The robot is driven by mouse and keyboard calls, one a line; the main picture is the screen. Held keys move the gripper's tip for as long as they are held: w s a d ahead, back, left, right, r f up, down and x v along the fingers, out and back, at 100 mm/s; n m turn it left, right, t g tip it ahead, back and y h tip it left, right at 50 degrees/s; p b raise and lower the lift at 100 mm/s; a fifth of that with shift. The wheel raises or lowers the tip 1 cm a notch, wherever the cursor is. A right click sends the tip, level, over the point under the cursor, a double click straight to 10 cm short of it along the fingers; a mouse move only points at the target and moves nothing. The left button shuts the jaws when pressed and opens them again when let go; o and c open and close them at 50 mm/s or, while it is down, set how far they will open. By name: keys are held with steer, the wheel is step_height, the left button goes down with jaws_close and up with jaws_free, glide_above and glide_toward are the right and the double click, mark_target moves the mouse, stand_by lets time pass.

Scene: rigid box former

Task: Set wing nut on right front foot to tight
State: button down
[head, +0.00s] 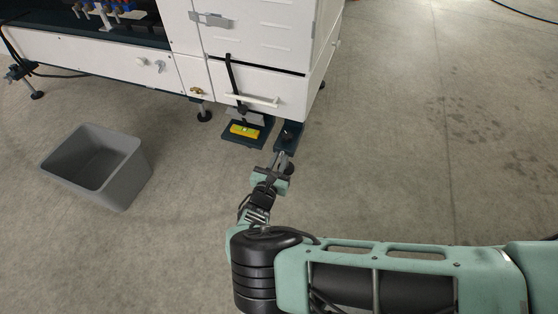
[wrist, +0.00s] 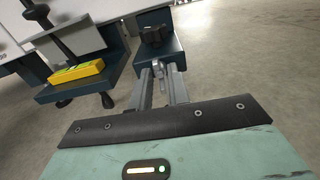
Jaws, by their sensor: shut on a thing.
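The right front foot is a dark blue-grey block (head: 284,146) under the machine's front corner; it also shows in the wrist view (wrist: 172,52). A black knob (wrist: 154,36) sits on its top. A small pale metal wing nut (wrist: 161,74) shows low at the near end of the foot. My gripper (wrist: 163,80) reaches in from the front, its two grey fingers on either side of the wing nut and shut on it. In the head view my gripper (head: 280,160) is at the foot's near end, and the wing nut is too small to make out there.
A yellow spirit level (head: 243,131) lies on a dark plate left of the foot, below a black lever. The white machine cabinet (head: 262,92) with a handle stands above. A grey bin (head: 128,175) stands at left. The floor at right is clear.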

steer(key=c, duration=1.6)
jaws_free()
steer(key=p+v, duration=0.4)
steer(key=v, duration=1.3)
steer(key=shift+s+p, duration=0.2)
steer(key=shift+p, duration=0.1)
steer(key=shift+a, duration=0.1)
